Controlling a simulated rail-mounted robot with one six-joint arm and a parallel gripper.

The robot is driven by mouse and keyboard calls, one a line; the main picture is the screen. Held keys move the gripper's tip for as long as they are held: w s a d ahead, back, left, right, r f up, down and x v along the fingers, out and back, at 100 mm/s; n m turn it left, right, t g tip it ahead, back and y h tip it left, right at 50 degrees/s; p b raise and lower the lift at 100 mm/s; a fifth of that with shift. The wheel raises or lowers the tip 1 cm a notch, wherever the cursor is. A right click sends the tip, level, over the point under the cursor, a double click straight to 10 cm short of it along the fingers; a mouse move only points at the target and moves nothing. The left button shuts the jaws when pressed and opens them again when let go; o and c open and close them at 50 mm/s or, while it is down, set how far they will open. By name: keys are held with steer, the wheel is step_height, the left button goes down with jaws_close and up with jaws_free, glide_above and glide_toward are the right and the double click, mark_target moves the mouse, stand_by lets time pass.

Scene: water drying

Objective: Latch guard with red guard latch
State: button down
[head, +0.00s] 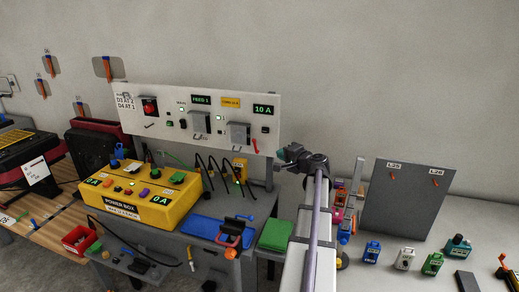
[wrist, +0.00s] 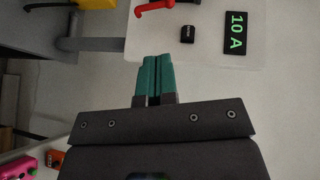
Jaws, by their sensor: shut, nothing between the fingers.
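The red guard latch (head: 255,146) hangs on the white wall panel (head: 180,97), just right of a grey guard (head: 239,133) and below the 10 A display. A second grey guard (head: 200,122) is further left. In the wrist view the red latch (wrist: 155,8) shows as a hooked red piece at the top edge, and the guard is out of frame. My gripper (head: 283,154) is beside the panel's right edge, right of the latch and apart from it. Its teal fingers (wrist: 154,78) are shut with nothing between them.
The green 10 A display (wrist: 235,33) and a small black part (wrist: 187,34) are on the panel near my fingers. A yellow power box (head: 140,200) stands on the bench at left. A grey board (head: 407,200) stands right of my arm. Bare wall lies right of the panel.

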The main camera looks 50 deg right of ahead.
steer(key=b+x, duration=0.2)
steer(key=x, duration=1.2)
steer(key=shift+d+r, duration=0.1)
